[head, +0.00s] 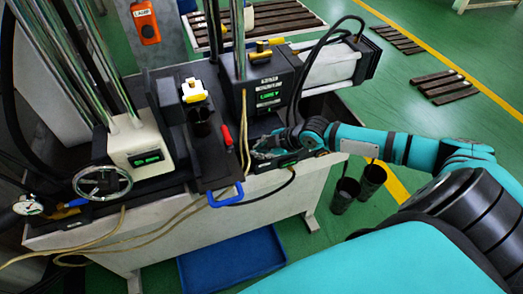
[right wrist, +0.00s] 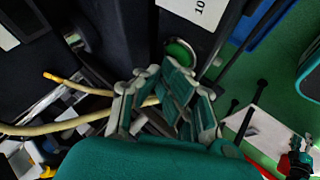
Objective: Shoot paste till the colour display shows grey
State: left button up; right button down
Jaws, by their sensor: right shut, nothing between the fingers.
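The dispensing machine's dark box (head: 285,75) carries a small display (head: 269,96) with green lit lettering, too small to read surely. A second display (head: 147,158) on the pale housing also glows green. My right gripper (head: 266,151) is at the machine's front edge, below the dark box. In the right wrist view its fingers (right wrist: 168,78) are shut and empty, close below a round green button (right wrist: 180,53) on a dark panel. I cannot tell whether they touch it. A dark cup (head: 202,124) stands on the machine's holder. My left gripper is not in view.
A blue handle (head: 226,197) and a red-handled tool (head: 227,138) are left of the right gripper. Loose hoses (head: 165,221) run along the front. Two dark cups (head: 372,178) are at right, and a blue tray (head: 232,262) lies below.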

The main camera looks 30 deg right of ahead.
jog(key=shift+r, duration=0.35)
notch_tip(320, 180, up, 6)
jog(key=p, duration=0.5)
jog(key=shift+f, duration=0.1)
jog(key=shift+s+d+f, duration=0.1)
dwell(0.7)
